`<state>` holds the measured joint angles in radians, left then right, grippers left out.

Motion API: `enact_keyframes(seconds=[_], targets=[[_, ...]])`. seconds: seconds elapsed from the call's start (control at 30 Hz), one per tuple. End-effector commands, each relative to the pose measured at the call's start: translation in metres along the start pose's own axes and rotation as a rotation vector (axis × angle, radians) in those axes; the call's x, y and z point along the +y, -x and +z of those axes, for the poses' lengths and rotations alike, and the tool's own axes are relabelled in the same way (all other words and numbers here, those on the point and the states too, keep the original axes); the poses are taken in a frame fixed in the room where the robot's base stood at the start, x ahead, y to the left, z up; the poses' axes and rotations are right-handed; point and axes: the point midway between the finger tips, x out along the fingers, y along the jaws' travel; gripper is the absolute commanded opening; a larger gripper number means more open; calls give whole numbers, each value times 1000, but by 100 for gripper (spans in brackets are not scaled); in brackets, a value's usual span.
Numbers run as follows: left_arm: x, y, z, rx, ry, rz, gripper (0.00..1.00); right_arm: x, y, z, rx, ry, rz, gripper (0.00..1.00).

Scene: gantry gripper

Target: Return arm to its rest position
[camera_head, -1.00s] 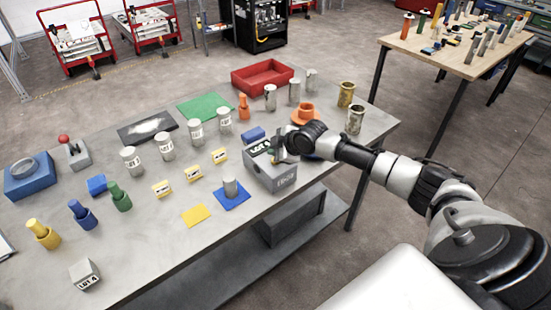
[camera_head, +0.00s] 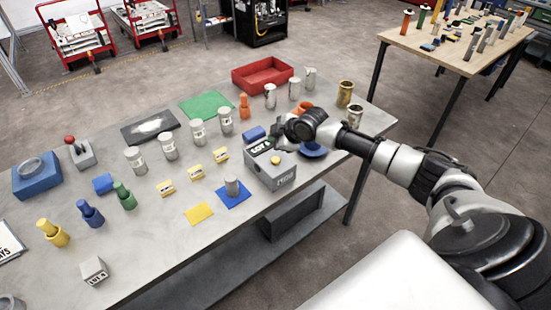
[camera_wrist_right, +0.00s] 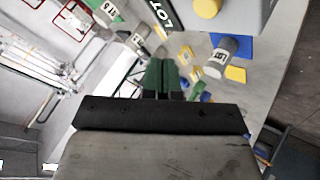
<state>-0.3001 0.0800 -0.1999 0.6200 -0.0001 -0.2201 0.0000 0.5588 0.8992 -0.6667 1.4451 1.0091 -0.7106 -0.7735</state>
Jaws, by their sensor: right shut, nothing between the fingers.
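My right arm reaches in from the right in the head view. Its gripper (camera_head: 274,134) is over the back edge of a grey box (camera_head: 272,176) with a dark label plate reading LOT and a yellow button on top. In the right wrist view the gripper's two green fingers (camera_wrist_right: 161,78) are together with nothing between them. The grey box also shows at the top of that view (camera_wrist_right: 236,14). The fingers look apart from the box. My left gripper is not in the head view.
The grey table (camera_head: 150,228) holds several jars, coloured bottles and yellow tags. A red tray (camera_head: 262,87) stands at the back. An orange ring-shaped part (camera_head: 304,107) and a blue dish (camera_head: 313,151) are close to my right wrist. A wooden table (camera_head: 440,60) is behind on the right.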

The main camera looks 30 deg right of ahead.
Motion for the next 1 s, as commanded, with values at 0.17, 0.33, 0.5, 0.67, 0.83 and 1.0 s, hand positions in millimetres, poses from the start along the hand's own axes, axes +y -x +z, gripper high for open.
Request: enact_keyframes(seconds=[0.17,0.33,0.5,0.67,0.83,1.0], targets=[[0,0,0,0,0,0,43,0,0,0,0,0,0,0],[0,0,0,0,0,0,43,0,0,0,0,0,0,0],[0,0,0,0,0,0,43,-16,-4,-5,2,-1,-25,0],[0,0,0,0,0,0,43,-95,-15,-27,6,-22,-137,0],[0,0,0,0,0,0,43,-221,3,-58,-25,-126,-270,0],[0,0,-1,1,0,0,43,-296,53,-64,-126,-328,-287,0]])
